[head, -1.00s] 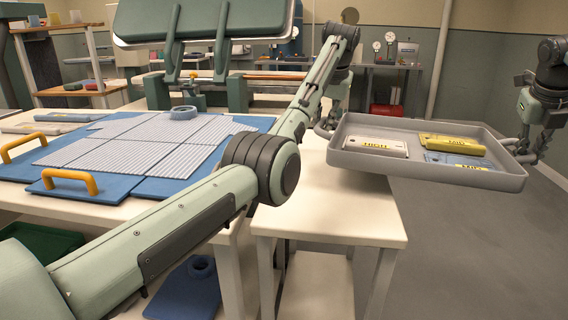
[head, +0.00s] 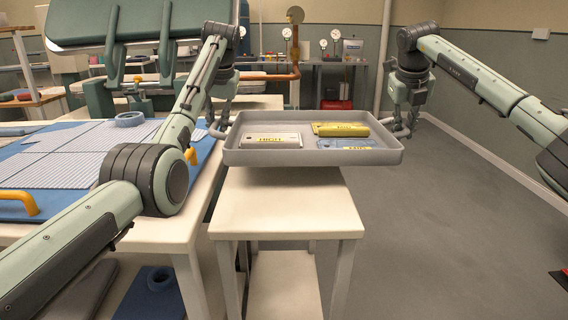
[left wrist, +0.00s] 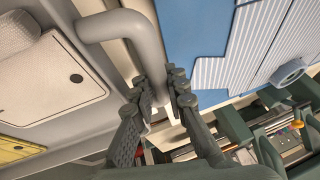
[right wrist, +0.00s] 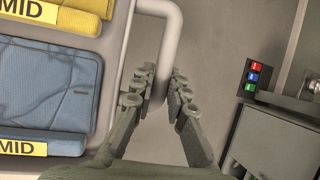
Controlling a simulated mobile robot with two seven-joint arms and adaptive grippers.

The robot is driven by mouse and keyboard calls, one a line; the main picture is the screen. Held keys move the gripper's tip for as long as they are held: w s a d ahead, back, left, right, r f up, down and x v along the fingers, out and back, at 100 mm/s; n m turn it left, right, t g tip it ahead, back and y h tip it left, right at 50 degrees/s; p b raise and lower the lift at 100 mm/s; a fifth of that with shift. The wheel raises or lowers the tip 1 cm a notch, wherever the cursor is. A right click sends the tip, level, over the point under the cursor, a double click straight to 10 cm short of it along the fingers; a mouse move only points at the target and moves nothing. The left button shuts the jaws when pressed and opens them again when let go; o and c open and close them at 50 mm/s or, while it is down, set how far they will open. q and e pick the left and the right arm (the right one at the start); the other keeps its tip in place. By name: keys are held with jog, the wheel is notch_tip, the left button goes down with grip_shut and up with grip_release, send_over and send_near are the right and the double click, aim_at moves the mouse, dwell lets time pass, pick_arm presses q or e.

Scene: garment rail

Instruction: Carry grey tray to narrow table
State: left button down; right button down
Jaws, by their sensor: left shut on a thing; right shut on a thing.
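The grey tray (head: 310,157) is held level between my two grippers, in the middle of the head view. It carries a white block labelled HIGH (head: 271,141), a yellow block (head: 340,129) and a blue block (head: 346,144). My left gripper (head: 221,127) is shut on the tray's left handle, which shows in the left wrist view (left wrist: 145,50). My right gripper (head: 402,130) is shut on the right handle, which shows in the right wrist view (right wrist: 172,45). The narrow white table (head: 285,205) is below and in front of the tray; the gap between them cannot be told.
A larger white table with a blue board (head: 45,195) and grey ribbed sheets (head: 75,150) stands on the left, beside the narrow table. A green machine (head: 140,25) is behind it.

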aim_at(219, 154)
pick_arm(q)
jog(key=shift+d, duration=0.1)
pick_arm(e)
jog(key=shift+a, duration=0.15)
